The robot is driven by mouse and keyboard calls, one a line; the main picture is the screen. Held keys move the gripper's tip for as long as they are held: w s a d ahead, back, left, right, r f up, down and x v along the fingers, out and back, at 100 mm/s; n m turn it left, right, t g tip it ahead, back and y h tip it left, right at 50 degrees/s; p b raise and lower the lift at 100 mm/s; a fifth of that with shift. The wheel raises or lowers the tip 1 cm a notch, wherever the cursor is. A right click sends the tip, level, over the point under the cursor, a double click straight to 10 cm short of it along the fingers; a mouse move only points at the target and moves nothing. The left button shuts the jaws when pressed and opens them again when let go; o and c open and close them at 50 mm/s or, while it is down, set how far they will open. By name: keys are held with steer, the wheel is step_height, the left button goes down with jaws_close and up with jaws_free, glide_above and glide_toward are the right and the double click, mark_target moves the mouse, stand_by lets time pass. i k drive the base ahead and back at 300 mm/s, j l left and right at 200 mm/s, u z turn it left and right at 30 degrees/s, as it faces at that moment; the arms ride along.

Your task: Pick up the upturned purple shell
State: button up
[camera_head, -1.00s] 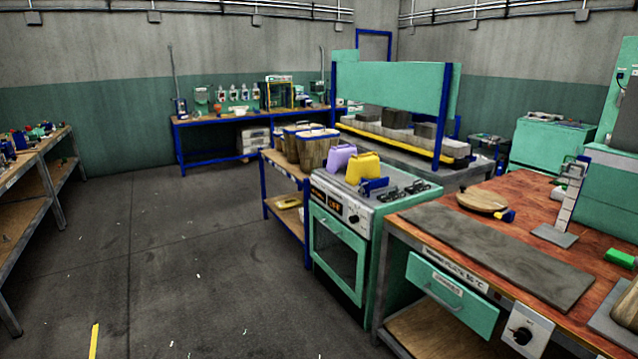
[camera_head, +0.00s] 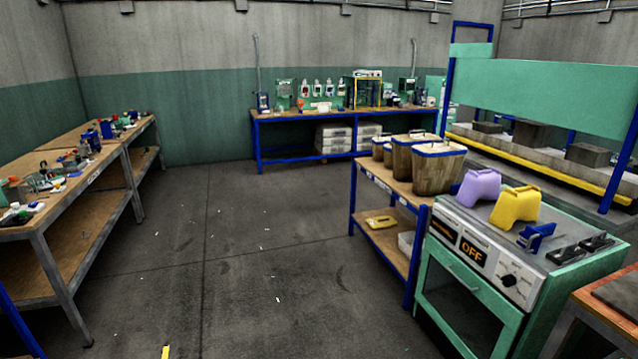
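A purple shell (camera_head: 479,188) sits on top of the green oven-like unit (camera_head: 470,291), near its back left corner. A yellow shell (camera_head: 516,206) of similar shape stands just to its right. Both look upturned, with the narrower part upward. My gripper is not in view.
Wooden buckets (camera_head: 425,165) stand on a blue-legged shelf (camera_head: 375,190) left of the oven. A blue clamp-like part (camera_head: 536,236) lies right of the yellow shell. A cluttered workbench (camera_head: 72,170) lines the left.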

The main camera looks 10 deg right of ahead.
mark_target(485, 185)
steer(key=i+u, duration=0.1)
steer(key=i, duration=0.85)
steer(key=i+u, duration=0.15)
steer(key=i, duration=0.75)
